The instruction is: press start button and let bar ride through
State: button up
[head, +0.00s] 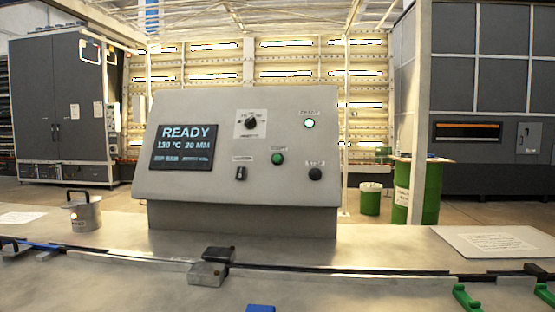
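A grey sloped control panel (200,105) stands on the metal bench in the head view. Its dark screen (183,148) reads "READY", 130 °C and 20 MM. A green button (277,158) sits right of the screen; its small label is too blurred to read, so I cannot confirm it is the start button. A thin dark strip (350,270) runs across the bench front, with a blue length (45,246) at the left. I cannot tell whether either is the bar. My gripper is not in view.
The panel also has a knob (251,122), a lit lamp (309,123), a switch (240,173) and a black button (315,173). A metal cup (84,214), a grey-black block (208,273), green brackets (466,298) and a paper sheet (492,241) occupy the bench.

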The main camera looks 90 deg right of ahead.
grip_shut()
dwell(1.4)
